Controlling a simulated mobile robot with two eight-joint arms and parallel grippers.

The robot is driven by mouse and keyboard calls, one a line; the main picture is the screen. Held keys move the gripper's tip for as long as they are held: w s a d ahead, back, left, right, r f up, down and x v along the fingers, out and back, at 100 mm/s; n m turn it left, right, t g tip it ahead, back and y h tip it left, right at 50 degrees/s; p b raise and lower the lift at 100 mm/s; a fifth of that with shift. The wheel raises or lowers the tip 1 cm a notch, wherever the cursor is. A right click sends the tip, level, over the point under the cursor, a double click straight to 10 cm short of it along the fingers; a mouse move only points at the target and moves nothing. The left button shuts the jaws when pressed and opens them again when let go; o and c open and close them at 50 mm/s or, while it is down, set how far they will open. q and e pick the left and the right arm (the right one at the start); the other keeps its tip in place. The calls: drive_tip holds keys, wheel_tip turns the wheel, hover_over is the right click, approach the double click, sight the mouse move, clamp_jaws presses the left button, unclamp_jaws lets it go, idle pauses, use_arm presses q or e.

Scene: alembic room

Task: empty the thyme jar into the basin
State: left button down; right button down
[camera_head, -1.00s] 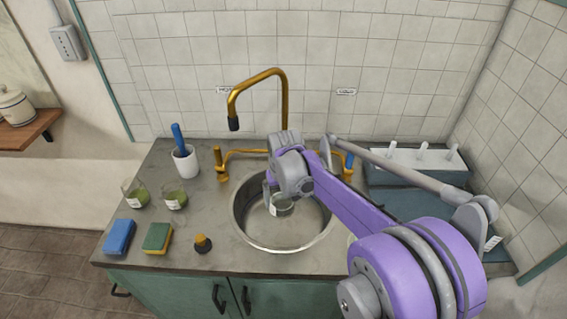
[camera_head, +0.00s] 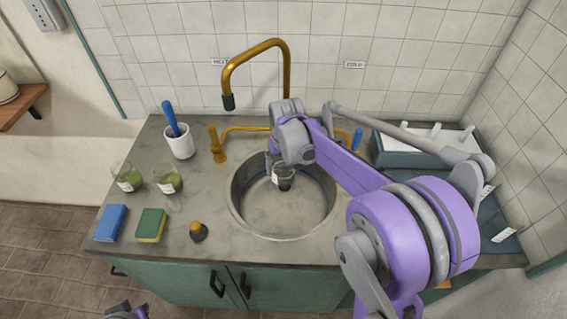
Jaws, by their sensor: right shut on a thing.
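My right gripper (camera_head: 275,168) is over the round steel basin (camera_head: 285,222), towards its back. It is shut on a small glass jar (camera_head: 284,179) with a pale label. The jar is tilted over the basin and its contents are too small to make out. My wrist hides part of the jar and the gripper's fingers. Two similar jars with green contents, a left one (camera_head: 127,178) and a right one (camera_head: 168,180), stand on the counter left of the basin. Their labels are not readable. A small part of my left arm shows at the bottom edge; its fingers cannot be made out.
A brass tap (camera_head: 262,45) arches behind the basin. A white cup (camera_head: 180,145) with a blue-handled tool, a blue sponge (camera_head: 111,222), a green sponge (camera_head: 150,224) and a dark stopper (camera_head: 198,231) stand left. A drying rack (camera_head: 395,152) stands right.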

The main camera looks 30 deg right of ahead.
drive_tip(key=shift+f, duration=0.75)
use_arm(q)
drive_tip(key=shift+s+f, duration=0.2)
drive_tip(key=shift+f, duration=0.25)
use_arm(e)
drive_tip(key=shift+w, duration=0.1)
drive_tip(key=shift+w+a+f+b, duration=0.3)
drive_tip(key=shift+w+a+f, duration=0.05)
drive_tip(key=shift+a, duration=0.3)
drive_tip(key=shift+w+a+f+b, duration=0.3)
drive_tip(key=shift+w+a+f, duration=0.05)
drive_tip(key=shift+a, duration=0.25)
use_arm(q)
drive_tip(key=shift+s+f, duration=0.2)
drive_tip(key=shift+f, duration=0.4)
use_arm(e)
drive_tip(key=shift+d+f+t+y, duration=0.2)
drive_tip(key=shift+t+y, duration=0.3)
drive_tip(key=shift+y, duration=0.3)
drive_tip(key=shift+s+a+t+y+b, duration=0.1)
drive_tip(key=shift+t+y+b, duration=0.2)
drive_tip(key=shift+y+b, duration=0.25)
use_arm(q)
drive_tip(key=shift+s+f, duration=0.25)
drive_tip(key=shift+f, duration=0.35)
use_arm(e)
drive_tip(key=shift+r, duration=0.1)
